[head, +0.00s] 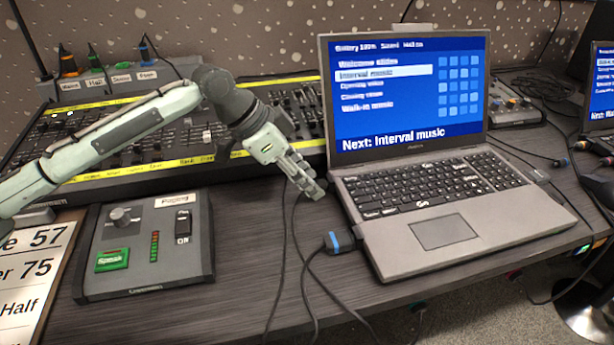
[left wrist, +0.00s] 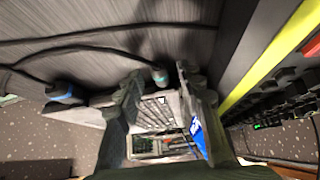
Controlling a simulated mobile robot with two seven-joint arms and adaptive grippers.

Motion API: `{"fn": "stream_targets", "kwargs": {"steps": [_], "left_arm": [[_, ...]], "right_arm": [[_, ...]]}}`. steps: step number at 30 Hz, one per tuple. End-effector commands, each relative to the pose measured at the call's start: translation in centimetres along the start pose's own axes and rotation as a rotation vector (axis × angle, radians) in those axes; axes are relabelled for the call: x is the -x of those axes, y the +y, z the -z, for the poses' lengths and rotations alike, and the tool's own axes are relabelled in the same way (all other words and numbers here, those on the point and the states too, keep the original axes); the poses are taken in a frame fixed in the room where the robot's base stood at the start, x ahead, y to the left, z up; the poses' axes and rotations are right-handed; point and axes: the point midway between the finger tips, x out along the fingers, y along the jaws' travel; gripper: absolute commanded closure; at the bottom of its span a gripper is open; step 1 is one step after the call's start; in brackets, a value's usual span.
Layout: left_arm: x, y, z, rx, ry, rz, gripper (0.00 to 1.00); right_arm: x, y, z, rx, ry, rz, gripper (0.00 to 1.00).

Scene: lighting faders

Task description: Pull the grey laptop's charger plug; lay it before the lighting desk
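The grey laptop (head: 480,222) stands open on the desk, its screen lit blue. A plug with a blue band (head: 340,241) sits at its left side near the front corner; it also shows in the left wrist view (left wrist: 62,92). A second cable plug (left wrist: 160,76) lies farther back along that side, between my left fingers in the left wrist view. I cannot tell which plug is the charger's. My left gripper (head: 312,186) is open at the laptop's left rear, fingers apart around the second plug without visibly closing on it. The lighting desk (head: 170,166) with yellow strips stands behind. My right gripper is not in view.
A paging box (head: 145,275) stands front left, beside a printed sheet (head: 30,280). Dark cables (head: 285,255) run across the wood surface between box and laptop. Another laptop (head: 602,85) and a small mixer (head: 515,105) are at right. Bare surface lies before the lighting desk.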

Motion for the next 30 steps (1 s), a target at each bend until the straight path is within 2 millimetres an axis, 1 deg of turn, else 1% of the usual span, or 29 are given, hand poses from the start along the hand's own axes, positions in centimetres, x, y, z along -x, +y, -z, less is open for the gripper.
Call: {"fn": "stream_targets", "kwargs": {"steps": [1,8,22,30], "left_arm": [[0.0,0.0,0.0,0.0,0.0,0.0,0.72],[0.0,0.0,0.0,0.0,0.0,0.0,1.0],[0.2,0.0,-0.2,0.001,0.0,0.0,1.0],[1.1,0.0,-1.2,0.002,0.0,0.0,1.0]], "right_arm": [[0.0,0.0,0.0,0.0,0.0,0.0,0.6],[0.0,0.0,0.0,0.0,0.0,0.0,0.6],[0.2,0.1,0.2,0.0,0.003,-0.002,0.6],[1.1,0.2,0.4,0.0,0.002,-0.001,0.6]]}}
